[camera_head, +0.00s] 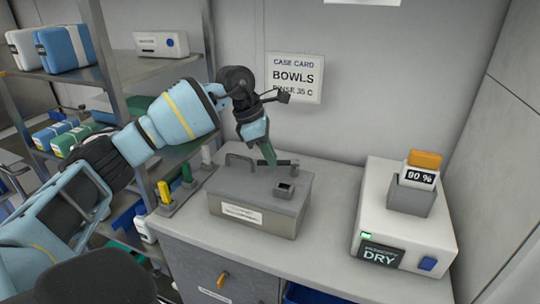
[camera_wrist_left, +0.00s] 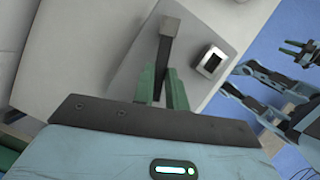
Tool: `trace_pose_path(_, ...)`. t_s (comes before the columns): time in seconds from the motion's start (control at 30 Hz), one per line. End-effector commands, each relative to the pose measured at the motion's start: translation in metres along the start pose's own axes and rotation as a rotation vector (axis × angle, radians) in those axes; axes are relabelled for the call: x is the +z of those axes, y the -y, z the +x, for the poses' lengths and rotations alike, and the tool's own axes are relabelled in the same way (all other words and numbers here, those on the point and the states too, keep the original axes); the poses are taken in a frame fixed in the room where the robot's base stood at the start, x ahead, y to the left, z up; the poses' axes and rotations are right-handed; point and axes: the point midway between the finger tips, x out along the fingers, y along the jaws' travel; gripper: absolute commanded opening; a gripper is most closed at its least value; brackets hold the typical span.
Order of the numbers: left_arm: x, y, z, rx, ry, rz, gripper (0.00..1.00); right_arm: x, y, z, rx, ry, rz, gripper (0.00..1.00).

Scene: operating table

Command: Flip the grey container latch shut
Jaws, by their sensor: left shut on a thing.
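The grey container (camera_head: 235,185) stands on the counter with its lid on and a label on its front. My left gripper (camera_head: 270,156) reaches down to the back of the lid, its green fingers angled. In the left wrist view, my left gripper (camera_wrist_left: 165,90) is shut on a dark bar with a grey block at its end, which looks like the latch (camera_wrist_left: 166,45). The bar sticks out past the fingertips over the lid.
A carry handle (camera_head: 240,158) rises at the lid's left. A white device reading DRY (camera_head: 405,215) stands at right, with clear counter (camera_head: 325,210) between it and the container. Shelving with boxes is at left. A case card (camera_head: 294,78) hangs on the wall behind.

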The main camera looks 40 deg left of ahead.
Motion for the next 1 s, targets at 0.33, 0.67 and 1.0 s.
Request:
trace_pose_path(0.33, 0.000, -0.001, 0.000, -0.009, -0.001, 0.023, 0.00, 0.001, 0.000, 0.000, 0.000, 0.002, 0.001, 0.36)
trace_pose_path(0.67, 0.000, -0.001, 0.000, -0.009, 0.000, 0.021, 0.36, 0.001, 0.001, 0.000, 0.000, 0.002, 0.001, 0.36)
trace_pose_path(1.0, 0.000, -0.002, -0.017, -0.007, 0.001, 0.021, 0.36, 0.002, 0.001, 0.001, -0.001, 0.004, 0.002, 0.36)
